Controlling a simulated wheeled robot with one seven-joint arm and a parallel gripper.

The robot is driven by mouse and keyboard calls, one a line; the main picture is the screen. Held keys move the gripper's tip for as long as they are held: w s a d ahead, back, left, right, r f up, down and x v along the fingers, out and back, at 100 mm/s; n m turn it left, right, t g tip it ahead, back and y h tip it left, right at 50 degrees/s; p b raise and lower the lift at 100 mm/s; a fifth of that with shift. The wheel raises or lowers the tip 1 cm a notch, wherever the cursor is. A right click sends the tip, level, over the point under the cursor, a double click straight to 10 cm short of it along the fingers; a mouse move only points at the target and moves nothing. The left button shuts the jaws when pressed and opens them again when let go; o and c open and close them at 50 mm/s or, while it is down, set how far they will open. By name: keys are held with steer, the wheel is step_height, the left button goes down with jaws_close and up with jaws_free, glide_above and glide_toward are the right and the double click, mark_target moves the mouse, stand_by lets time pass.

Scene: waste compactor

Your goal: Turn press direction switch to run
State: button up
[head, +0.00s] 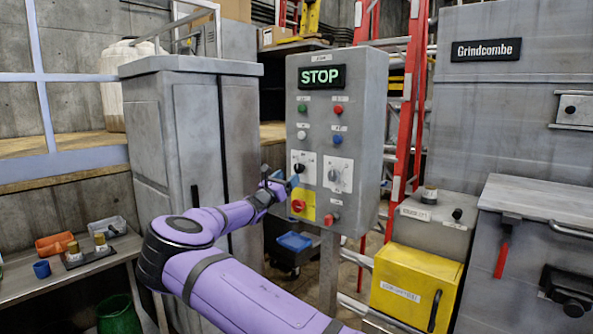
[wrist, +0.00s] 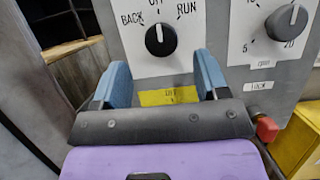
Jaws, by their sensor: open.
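The press direction switch (wrist: 160,40) is a round black knob on a white plate marked BACK, OFF and RUN. Its white mark points up, towards OFF. In the head view the switch (head: 299,168) sits on the left of the grey control box (head: 364,100). My gripper (wrist: 161,62) has its two blue fingers apart, just below and to either side of the knob. Nothing is held between them.
A dial (wrist: 286,21) with numbers is right of the switch. A yellow plate with a red knob (head: 298,206) and a red button (head: 331,219) are below. The lit display (head: 321,76) reads STOP. A grey cabinet (head: 188,140) stands close on the left.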

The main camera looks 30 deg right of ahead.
mark_target(297, 168)
steer(key=shift+x, duration=3.1)
steer(key=shift+s, duration=0.1)
steer(key=c, duration=0.9)
